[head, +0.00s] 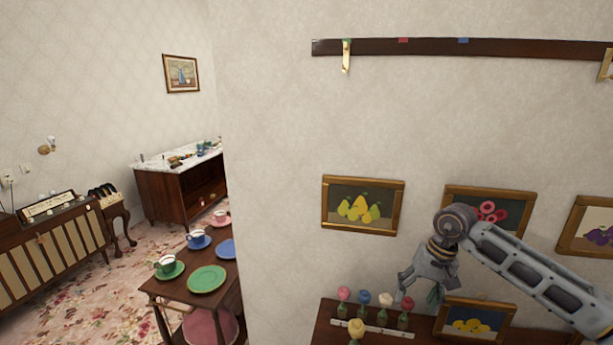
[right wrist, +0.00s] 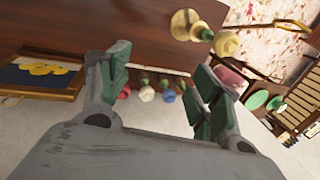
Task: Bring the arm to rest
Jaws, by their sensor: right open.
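My right arm (head: 535,270) comes in from the right in the head view and bends down at the wrist. Its gripper (head: 420,288) hangs above a dark wooden shelf (head: 328,332), in front of the wall. In the right wrist view the gripper (right wrist: 160,90) has its green-padded fingers spread, with nothing between them. My left gripper is not in view.
A framed lemon picture (head: 470,322) stands close to the right of the gripper. A pear picture (head: 362,205) and a red-fruit picture (head: 488,212) hang above. A wooden rail (head: 500,48) runs higher up. A table with a green plate (head: 207,279) is at left.

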